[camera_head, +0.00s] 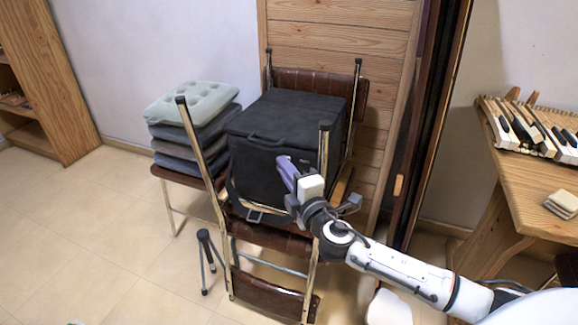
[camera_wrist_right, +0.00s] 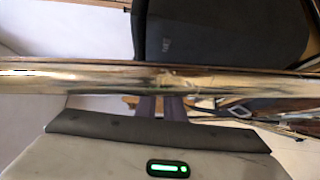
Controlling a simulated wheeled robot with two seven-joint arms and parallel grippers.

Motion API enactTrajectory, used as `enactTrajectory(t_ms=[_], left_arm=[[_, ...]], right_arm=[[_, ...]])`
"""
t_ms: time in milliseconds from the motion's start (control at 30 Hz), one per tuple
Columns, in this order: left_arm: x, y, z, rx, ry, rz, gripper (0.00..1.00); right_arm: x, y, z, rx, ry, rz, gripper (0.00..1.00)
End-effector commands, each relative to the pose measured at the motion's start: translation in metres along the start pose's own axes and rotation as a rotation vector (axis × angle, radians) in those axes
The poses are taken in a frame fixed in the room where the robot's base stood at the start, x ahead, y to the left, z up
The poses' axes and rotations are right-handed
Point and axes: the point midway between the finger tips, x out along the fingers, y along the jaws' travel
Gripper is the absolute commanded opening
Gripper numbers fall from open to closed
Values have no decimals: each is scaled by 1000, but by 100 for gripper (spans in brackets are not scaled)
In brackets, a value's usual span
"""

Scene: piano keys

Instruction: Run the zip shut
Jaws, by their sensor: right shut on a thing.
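A black box-shaped bag (camera_head: 262,145) with a strap handle on its front sits on an upturned chair. It also shows dark at the top of the right wrist view (camera_wrist_right: 220,30). I cannot make out a zip or its pull in either view. My right gripper (camera_head: 286,168) is in front of the bag's front face, its purple-grey fingers pointing up and left. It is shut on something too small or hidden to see. In the right wrist view, a shiny metal tube crosses in front of the fingers (camera_wrist_right: 161,107) and hides their tips. My left gripper is not in view.
The chair's metal legs (camera_head: 324,150) rise around the bag, close to my right gripper. Cushions (camera_head: 190,110) are stacked on the left, and a small tripod (camera_head: 205,250) stands on the floor. A wooden table with piano keys (camera_head: 530,130) is at right. The left floor is clear.

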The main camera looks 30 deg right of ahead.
Motion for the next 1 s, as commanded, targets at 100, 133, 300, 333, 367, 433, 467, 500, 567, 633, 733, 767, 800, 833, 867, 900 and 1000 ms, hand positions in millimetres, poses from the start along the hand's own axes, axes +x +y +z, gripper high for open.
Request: enactTrajectory(t_ms=[100, 133, 300, 333, 367, 433, 467, 500, 567, 633, 733, 767, 800, 833, 867, 900, 1000], left_arm=[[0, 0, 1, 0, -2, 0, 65], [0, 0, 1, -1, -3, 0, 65], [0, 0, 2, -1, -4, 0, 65], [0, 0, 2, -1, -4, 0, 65], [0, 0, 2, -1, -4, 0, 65], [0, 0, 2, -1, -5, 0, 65], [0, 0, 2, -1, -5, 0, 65], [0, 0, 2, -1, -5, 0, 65], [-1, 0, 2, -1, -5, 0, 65], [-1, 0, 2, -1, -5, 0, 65], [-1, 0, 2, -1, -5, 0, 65], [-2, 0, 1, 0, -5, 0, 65], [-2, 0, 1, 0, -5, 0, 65], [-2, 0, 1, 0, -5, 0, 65], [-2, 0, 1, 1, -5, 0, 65], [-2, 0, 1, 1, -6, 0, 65], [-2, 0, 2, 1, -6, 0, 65]], right_arm=[[-1, -1, 0, 0, 0, -1, 0], [-1, -1, 1, 0, 0, -1, 0], [-1, 0, 2, 0, -2, -1, 27], [-1, 0, 2, 0, -2, 0, 27], [-1, 0, 2, 0, -2, 0, 27], [-1, 0, 2, 0, -2, 0, 27], [-1, 0, 2, 0, -2, 0, 27], [-1, 0, 2, 0, -2, 0, 27], [-2, 0, 2, 0, -2, 0, 27], [-7, -1, 1, 0, -1, -1, 27], [-20, -1, 2, 0, -1, -2, 27], [-25, -1, 2, 0, -1, -3, 27], [-33, -1, 1, 1, -1, -4, 27], [-39, -2, 1, 1, -1, -5, 27], [-44, -2, 1, 1, -1, -4, 27], [-52, -1, 1, 0, 0, -4, 27], [-71, -2, 2, 1, -1, -4, 27]])
